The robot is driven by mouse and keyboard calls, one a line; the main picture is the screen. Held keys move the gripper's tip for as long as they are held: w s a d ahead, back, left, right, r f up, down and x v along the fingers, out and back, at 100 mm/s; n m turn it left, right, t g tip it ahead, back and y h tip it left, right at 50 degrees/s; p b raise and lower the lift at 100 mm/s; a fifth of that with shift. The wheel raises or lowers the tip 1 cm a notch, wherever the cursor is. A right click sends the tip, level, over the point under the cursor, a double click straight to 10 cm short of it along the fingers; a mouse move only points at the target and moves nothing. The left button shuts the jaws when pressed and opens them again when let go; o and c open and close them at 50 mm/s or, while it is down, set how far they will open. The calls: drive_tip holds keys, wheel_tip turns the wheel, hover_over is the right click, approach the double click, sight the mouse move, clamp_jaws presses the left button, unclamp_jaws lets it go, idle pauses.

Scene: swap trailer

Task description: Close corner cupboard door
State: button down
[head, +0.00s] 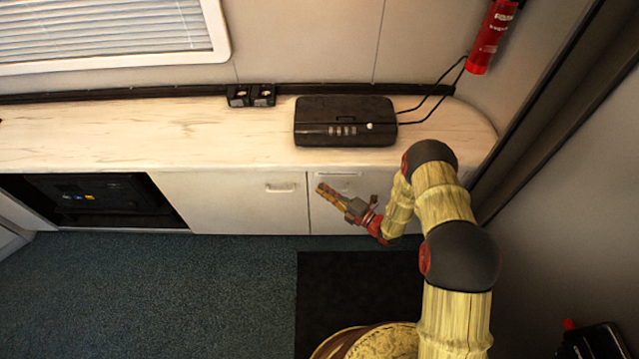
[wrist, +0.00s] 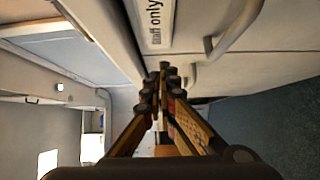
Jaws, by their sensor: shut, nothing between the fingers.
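The corner cupboard door (head: 335,215) is the white panel at the right end of the low cabinet, partly hidden behind my arm. It looks flush or nearly flush with the cabinet front; I cannot tell whether a small gap is left. A "Staff only" label (wrist: 155,20) and a bar handle (wrist: 235,30) show close up in the wrist view. My gripper (head: 321,188) is shut and empty in front of this door, near its upper left edge. Its fingertips (wrist: 164,68) meet just below the label in the wrist view; contact with the door is unclear.
A neighbouring door (head: 235,205) with a handle is on the left, then a dark open bay (head: 95,200). A black case (head: 345,121) stands on the pale counter (head: 200,145). A fire extinguisher (head: 491,38) hangs at right. The carpet (head: 180,285) is clear at left.

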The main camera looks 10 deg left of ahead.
drive_tip(key=p+v, duration=0.2)
drive_tip(key=v, duration=0.8)
drive_tip(key=shift+s+a+f, duration=0.15)
drive_tip(key=shift+s+a, duration=0.05)
drive_tip(key=shift+s, duration=0.3)
